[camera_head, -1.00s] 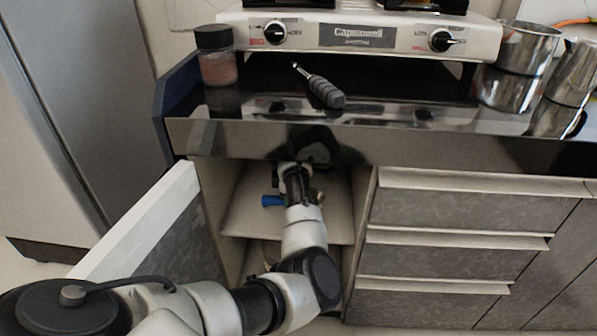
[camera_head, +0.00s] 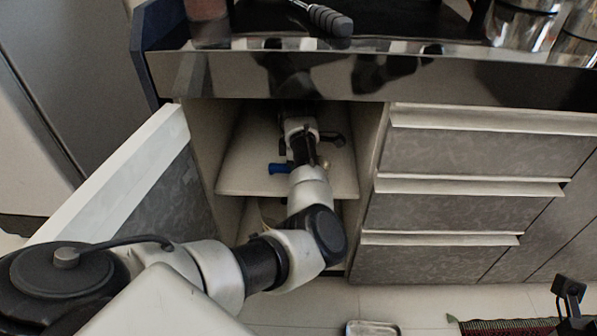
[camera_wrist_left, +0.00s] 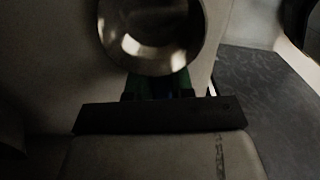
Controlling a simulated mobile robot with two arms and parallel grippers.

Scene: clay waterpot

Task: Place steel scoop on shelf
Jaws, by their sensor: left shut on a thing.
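In the left wrist view a steel scoop (camera_wrist_left: 150,63) shows its round shiny bowl just beyond my left gripper (camera_wrist_left: 160,90). The gripper is shut on the scoop; its grip is partly hidden behind the dark gripper body. In the head view my left arm reaches into the open cabinet above its shelf (camera_head: 240,178), with the left gripper (camera_head: 300,122) deep inside, in shadow. I cannot tell whether the scoop touches the shelf. A black part at the lower right looks like my right gripper (camera_head: 568,290); its jaws are unclear.
A blue piece (camera_head: 280,168) shows beside my left wrist; I cannot tell what it belongs to. The open cabinet door (camera_head: 130,190) is on the left, drawers (camera_head: 480,150) on the right. The counter edge (camera_head: 200,75) overhangs the opening. Steel pots (camera_head: 525,25) stand above.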

